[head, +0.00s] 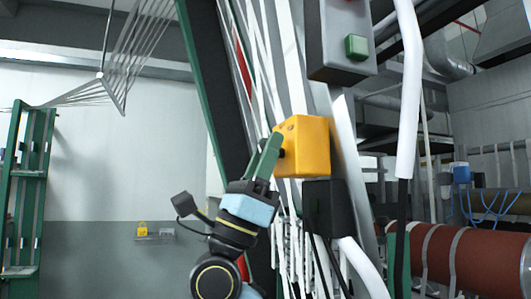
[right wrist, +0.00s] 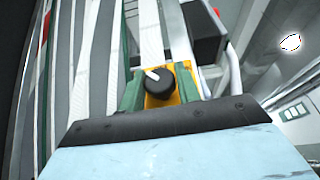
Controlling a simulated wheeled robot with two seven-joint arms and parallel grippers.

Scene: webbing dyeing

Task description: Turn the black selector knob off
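The black selector knob (right wrist: 159,82) is on the front of a yellow box (head: 307,147), which is mounted on the machine frame. In the right wrist view the knob has a white mark pointing to the upper left. In the head view only a small dark part of it shows beside the fingers. My right gripper (head: 269,154) has reached the box, its green fingers apart, one on each side of the knob in the right wrist view (right wrist: 159,84). I cannot tell whether they touch it. My left gripper is not in view.
A grey box with a green button (head: 357,46) hangs above the yellow box. A dark box (head: 328,207) with cables is below it. White webbing strands run behind. A red-brown roller (head: 475,258) is at the right. A green rack (head: 28,190) stands far left.

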